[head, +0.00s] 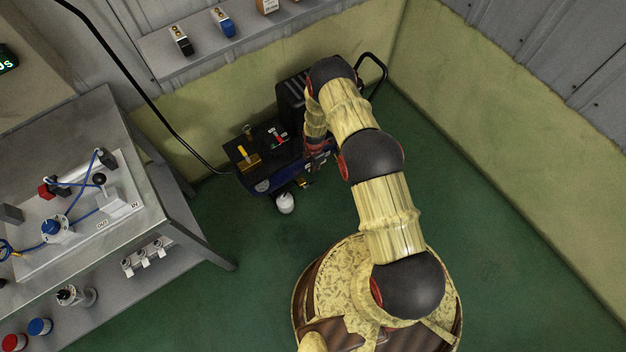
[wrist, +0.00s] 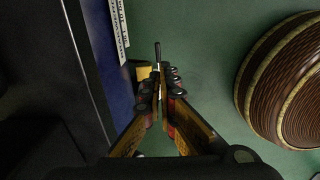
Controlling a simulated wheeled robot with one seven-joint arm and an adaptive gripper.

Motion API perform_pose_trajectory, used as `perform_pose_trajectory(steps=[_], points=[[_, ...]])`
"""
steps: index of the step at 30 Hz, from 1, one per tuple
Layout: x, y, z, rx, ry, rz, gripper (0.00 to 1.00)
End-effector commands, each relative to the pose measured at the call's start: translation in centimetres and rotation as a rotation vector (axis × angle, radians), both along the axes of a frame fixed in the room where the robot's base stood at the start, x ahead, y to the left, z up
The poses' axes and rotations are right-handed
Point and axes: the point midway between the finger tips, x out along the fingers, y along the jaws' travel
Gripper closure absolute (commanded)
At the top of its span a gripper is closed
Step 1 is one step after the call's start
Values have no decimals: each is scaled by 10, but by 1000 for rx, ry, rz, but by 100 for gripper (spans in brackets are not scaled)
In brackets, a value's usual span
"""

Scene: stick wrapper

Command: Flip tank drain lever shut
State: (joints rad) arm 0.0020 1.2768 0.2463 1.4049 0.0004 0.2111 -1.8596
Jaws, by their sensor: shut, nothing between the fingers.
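The tank (head: 262,187) is the blue body of a black-topped compressor against the far wall in the head view. In the wrist view its blue side (wrist: 112,72) runs along the left, with a white label strip. A brass-yellow drain fitting (wrist: 144,73) shows beside the fingertips, and a thin dark lever (wrist: 157,50) stands just beyond them. The fitting looks small and dim in the head view (head: 303,182). My gripper (wrist: 160,82) is shut and empty, its tips close to the fitting. I cannot tell whether they touch the lever.
A metal workbench (head: 185,225) with hoses and valves stands at left. A wall shelf (head: 185,62) is above the compressor. Floor at right is clear.

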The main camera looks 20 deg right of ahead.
Motion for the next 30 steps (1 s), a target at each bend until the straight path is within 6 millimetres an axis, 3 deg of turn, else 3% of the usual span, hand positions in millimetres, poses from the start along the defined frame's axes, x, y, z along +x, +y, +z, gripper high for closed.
perform_pose_trajectory(steps=[16, 20, 30], points=[[-1, 0, -8, 0, 3, 29, 100], [-1, 0, -27, 0, 3, 28, 100], [-1, 0, -94, 0, 3, 28, 100]])
